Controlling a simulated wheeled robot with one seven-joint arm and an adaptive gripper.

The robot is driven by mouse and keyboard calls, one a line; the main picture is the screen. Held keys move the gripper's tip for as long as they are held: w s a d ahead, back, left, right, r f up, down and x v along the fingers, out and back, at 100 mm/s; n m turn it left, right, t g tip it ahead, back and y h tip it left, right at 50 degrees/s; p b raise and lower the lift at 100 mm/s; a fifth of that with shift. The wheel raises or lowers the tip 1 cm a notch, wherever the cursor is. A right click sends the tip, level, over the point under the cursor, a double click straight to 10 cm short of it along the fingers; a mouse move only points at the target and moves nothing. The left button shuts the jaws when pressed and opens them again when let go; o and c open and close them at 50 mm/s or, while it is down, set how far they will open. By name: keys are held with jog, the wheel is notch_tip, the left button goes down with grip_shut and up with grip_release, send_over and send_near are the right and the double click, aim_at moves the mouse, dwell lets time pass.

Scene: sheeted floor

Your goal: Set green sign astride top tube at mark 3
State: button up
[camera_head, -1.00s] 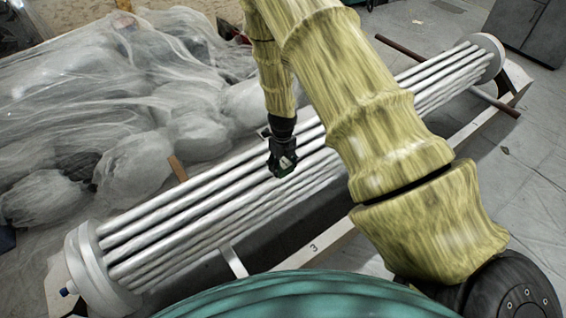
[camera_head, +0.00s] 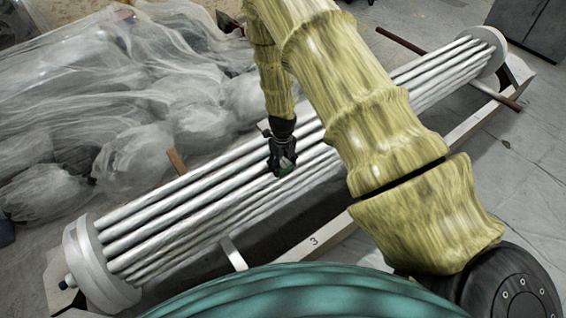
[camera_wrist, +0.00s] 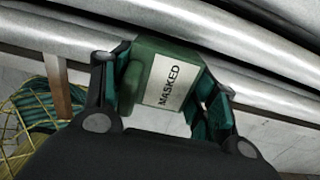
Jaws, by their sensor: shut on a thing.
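A green sign (camera_wrist: 135,75) with a white label reading "MASKED" sits between the fingers of my gripper (camera_wrist: 163,95) in the wrist view. My gripper is shut on it. In the head view my gripper (camera_head: 283,165) is over the upper side of the silver tube bundle (camera_head: 190,212), and only a bit of green shows at its fingertips. In the wrist view a tube (camera_wrist: 235,62) runs right behind the sign; I cannot tell whether the sign touches it or straddles it. The mark "3" (camera_head: 314,241) is on the pale beam in front of the bundle, nearly below my gripper.
The bundle has round end plates at the lower left (camera_head: 88,262) and upper right (camera_head: 490,46). A brown post (camera_head: 176,161) stands behind it and a dark bar (camera_head: 400,42) sticks out farther right. Plastic-sheeted heaps (camera_head: 150,95) fill the left back. Open floor (camera_head: 530,185) lies at right.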

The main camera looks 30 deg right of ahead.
jog(key=shift+w+r+p, duration=0.1)
jog(key=shift+r+p, duration=0.35)
jog(key=shift+p, duration=0.05)
jog(key=shift+r+p, duration=0.4)
jog(key=shift+r, duration=0.2)
jog(key=shift+p, duration=0.6)
dwell(1.0)
jog(key=shift+f+b, duration=0.4)
jog(key=shift+f, duration=0.65)
jog(key=shift+r, duration=0.15)
dwell(0.5)
